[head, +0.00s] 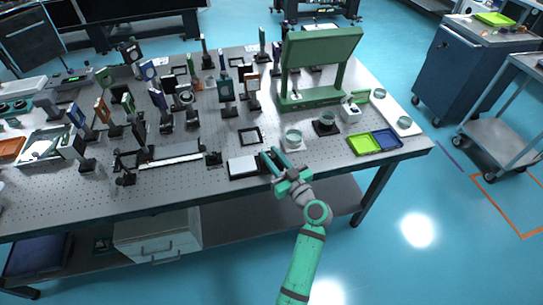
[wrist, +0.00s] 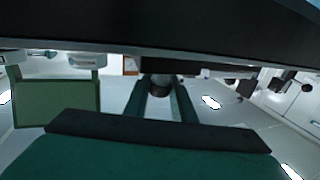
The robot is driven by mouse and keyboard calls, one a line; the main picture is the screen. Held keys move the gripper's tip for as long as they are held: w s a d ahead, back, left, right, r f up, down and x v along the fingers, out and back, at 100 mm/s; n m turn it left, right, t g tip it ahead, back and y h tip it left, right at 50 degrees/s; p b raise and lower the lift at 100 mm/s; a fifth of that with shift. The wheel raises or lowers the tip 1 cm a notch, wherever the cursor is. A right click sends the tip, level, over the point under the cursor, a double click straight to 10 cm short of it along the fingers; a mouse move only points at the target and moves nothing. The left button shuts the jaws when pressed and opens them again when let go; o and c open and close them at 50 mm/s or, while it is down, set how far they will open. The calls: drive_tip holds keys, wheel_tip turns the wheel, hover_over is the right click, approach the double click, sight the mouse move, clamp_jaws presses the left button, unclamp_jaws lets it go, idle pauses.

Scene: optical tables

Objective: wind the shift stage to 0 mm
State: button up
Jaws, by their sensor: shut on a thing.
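A low black stage with a white top plate (head: 242,165) sits near the front edge of the table; I take it to be the shift stage. My gripper (head: 268,158) is at the right side of this stage, low over the tabletop. In the wrist view, my gripper (wrist: 161,92) has its two green fingers on either side of a dark round knob (wrist: 160,81) and is shut on it. The knob is hidden by the fingers in the head view. No scale reading can be made out.
A glass dish on a white base (head: 293,139) stands just right of my gripper. A long rail (head: 170,162) lies to the left, and a black square frame (head: 249,137) lies behind. Green (head: 364,145) and blue (head: 386,138) trays sit at the right. The floor in front is clear.

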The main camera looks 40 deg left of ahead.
drive_tip(key=n+g, duration=0.2)
drive_tip(key=g, duration=0.1)
drive_tip(key=n+g+y, duration=0.1)
drive_tip(key=n+g, duration=0.1)
drive_tip(key=g, duration=0.1)
drive_tip(key=shift+w, duration=0.1)
drive_tip(key=shift+n+g, duration=1.5)
drive_tip(key=shift+g, duration=0.9)
drive_tip(key=shift+s, duration=0.2)
drive_tip(key=o, duration=1.1)
drive_tip(key=shift+c, duration=0.2)
drive_tip(key=v, duration=1)
drive_tip(key=shift+w+d, duration=0.25)
drive_tip(key=shift+d, duration=0.1)
